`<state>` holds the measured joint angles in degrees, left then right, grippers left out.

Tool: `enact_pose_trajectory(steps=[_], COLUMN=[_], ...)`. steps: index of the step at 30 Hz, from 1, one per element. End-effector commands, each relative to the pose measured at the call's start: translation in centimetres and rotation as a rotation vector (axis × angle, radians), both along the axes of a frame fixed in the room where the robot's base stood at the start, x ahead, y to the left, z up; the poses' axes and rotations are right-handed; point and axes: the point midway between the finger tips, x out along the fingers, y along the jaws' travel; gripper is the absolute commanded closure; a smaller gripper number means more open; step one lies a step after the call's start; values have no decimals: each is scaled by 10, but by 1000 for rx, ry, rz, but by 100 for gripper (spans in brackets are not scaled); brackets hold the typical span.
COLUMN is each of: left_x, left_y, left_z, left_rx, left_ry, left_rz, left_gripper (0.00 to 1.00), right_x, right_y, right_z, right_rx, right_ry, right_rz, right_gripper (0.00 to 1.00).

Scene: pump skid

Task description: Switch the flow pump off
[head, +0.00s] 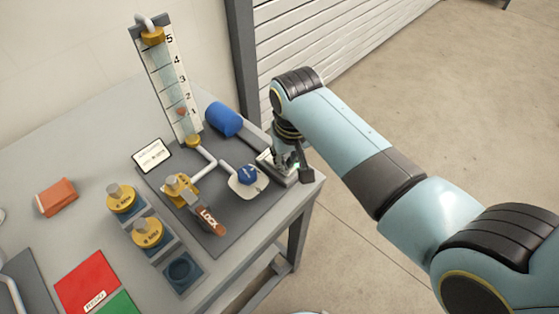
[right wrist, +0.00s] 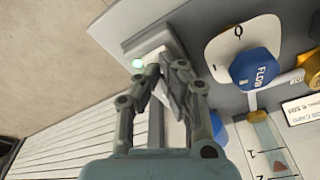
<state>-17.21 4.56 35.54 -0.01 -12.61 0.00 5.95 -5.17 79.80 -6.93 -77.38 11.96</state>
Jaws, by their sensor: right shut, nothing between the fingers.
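The pump's switch box (head: 288,182) sits at the right corner of the table, partly hidden by my right gripper (head: 284,163). The blue pump motor (head: 223,118) lies behind the box. My left gripper is out of view.
A blue FLOW knob (right wrist: 256,68) on a white plate is close beside the box. A scaled flow tube (head: 168,85) stands behind, its red float between low marks. A valve with a LOCK-tagged handle (head: 208,219) and yellow-topped parts (head: 121,198) stand left. The floor at right is clear.

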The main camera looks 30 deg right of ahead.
Motion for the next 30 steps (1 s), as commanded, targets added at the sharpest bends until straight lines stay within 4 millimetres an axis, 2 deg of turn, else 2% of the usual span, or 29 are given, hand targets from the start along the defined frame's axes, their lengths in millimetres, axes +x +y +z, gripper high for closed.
enact_pose_trajectory(steps=[13, 23, 30], left_x=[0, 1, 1], left_y=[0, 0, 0], left_z=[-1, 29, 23], left_rx=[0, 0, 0], left_ry=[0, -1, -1], left_rz=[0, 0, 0], left_gripper=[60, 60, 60], right_x=[0, 0, 0], right_y=[0, 0, 0], right_z=[-3, 25, 41], right_rx=[0, 0, 0], right_ry=[-1, -1, -2], right_rz=[0, 0, -1], right_gripper=[100, 100, 100])
